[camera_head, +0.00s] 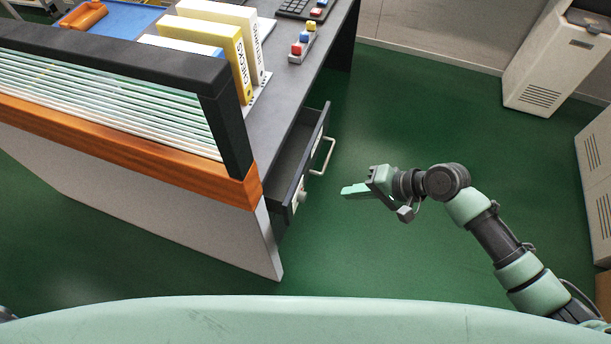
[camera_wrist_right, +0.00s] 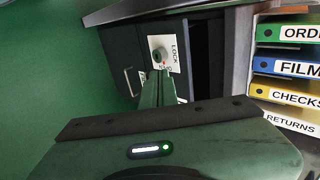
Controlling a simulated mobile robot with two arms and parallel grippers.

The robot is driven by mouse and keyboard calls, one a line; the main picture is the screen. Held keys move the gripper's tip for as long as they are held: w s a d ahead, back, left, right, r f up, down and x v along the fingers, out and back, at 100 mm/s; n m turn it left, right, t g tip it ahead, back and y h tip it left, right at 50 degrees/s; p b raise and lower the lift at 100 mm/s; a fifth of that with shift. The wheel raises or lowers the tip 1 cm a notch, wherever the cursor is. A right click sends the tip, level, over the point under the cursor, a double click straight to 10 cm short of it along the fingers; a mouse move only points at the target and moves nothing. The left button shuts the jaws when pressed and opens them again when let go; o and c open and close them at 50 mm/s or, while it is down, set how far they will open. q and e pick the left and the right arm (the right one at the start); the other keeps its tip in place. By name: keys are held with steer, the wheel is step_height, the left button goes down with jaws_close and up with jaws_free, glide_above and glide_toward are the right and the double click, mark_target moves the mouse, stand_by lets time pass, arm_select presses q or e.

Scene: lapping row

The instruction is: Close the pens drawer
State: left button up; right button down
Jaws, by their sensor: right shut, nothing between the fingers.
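A dark drawer (camera_head: 300,160) stands pulled out from the right side of the grey desk in the head view. No pens label can be read. In the wrist view the knob (camera_wrist_right: 160,55) sits on a white plate marked LOCK, with the handle (camera_wrist_right: 128,81) to its left. My right gripper (camera_head: 344,191) is shut and empty, to the right of the drawer front and apart from it in the head view. In the wrist view its fingers (camera_wrist_right: 158,76) point at the lock plate. My left gripper is out of view.
The desk (camera_head: 275,120) carries upright binders (camera_head: 220,45) and a small block with coloured buttons (camera_head: 302,43). A slatted divider (camera_head: 110,100) runs along its near side. Green floor (camera_head: 430,120) is clear right of the drawer. Pale cabinets (camera_head: 555,60) stand far right.

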steer(key=r, duration=0.1)
glide_toward(294, 193)
steer(key=x, duration=0.4)
steer(key=shift+d+f, duration=0.1)
steer(key=shift+f, duration=0.5)
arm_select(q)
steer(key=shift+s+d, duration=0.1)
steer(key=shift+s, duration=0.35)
arm_select(e)
steer(key=shift+w+a, duration=0.25)
steer(key=shift+a, duration=0.45)
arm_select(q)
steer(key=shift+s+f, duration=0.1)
arm_select(e)
steer(key=a, duration=0.1)
steer(key=w+a, duration=0.1)
steer(key=a, duration=0.2)
steer(key=shift+w+a, duration=0.3)
steer(key=shift+a, duration=0.1)
steer(key=shift+d, duration=0.1)
